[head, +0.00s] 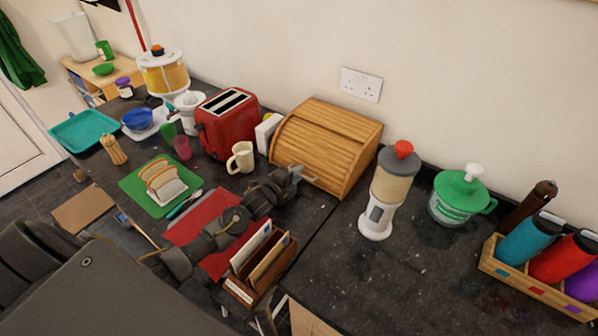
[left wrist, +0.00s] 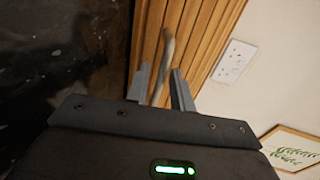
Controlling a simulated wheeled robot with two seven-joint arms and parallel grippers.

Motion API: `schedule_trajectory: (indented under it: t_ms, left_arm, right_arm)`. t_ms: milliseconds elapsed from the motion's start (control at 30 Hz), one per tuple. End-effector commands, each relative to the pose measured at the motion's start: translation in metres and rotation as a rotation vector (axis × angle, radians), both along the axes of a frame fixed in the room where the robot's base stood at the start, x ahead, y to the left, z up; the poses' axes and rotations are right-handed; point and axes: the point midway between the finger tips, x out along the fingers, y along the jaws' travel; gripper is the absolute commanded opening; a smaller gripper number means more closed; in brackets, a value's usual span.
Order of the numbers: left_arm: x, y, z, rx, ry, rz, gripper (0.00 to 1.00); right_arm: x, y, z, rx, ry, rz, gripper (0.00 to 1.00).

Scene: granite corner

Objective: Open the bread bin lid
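The bread bin (head: 345,135) is a wooden box with a slatted roll-top lid (head: 318,140), which is down over its front. My left gripper (head: 296,172) is at the lower front of the lid. In the left wrist view, its two fingers (left wrist: 160,82) are apart, with the bin's slats (left wrist: 198,40) beyond them. A thin curved greyish bar (left wrist: 166,50), apparently the lid handle, runs between the fingers; I cannot tell whether they touch it. My right gripper is not in view.
A cream mug (head: 241,158) and red toaster (head: 228,122) stand left of the bin. A white dispenser with a red top (head: 389,190) stands close on its right. A wooden letter rack (head: 258,262) is below my left forearm.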

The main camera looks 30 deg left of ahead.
Motion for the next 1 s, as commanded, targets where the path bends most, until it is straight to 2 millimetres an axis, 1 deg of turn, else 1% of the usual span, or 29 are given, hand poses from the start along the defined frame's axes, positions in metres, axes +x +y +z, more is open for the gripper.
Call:
schedule_trajectory:
  t_ms: [133,400,433,600,833,867,900,1000]
  left_arm:
    - [0.0076,-0.0014,-0.0011,-0.001,0.000,0.000,0.24]
    - [0.0088,-0.0016,-0.0019,0.000,0.000,0.000,0.24]
    - [0.0088,-0.0016,-0.0019,0.000,0.000,0.000,0.21]
    - [0.0086,-0.0017,-0.0019,0.000,0.000,-0.001,0.00]
    - [0.0084,-0.0016,-0.0019,0.000,0.000,-0.001,0.00]
    - [0.0084,-0.0055,-0.0019,-0.001,0.000,-0.001,0.00]
    - [0.0087,-0.0041,-0.0019,-0.001,0.000,-0.002,0.00]
    - [0.0125,-0.0051,-0.0014,-0.001,-0.002,-0.005,0.00]
  right_arm:
    - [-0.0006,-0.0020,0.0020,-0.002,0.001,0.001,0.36]
    - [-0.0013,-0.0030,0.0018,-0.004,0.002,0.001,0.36]
    - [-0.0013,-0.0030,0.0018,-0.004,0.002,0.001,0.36]
    - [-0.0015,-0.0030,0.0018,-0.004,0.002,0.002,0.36]
    - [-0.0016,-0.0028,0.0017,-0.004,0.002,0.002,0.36]
    - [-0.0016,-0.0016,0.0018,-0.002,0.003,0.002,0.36]
    - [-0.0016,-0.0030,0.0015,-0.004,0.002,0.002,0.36]
    - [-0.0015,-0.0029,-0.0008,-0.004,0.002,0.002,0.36]
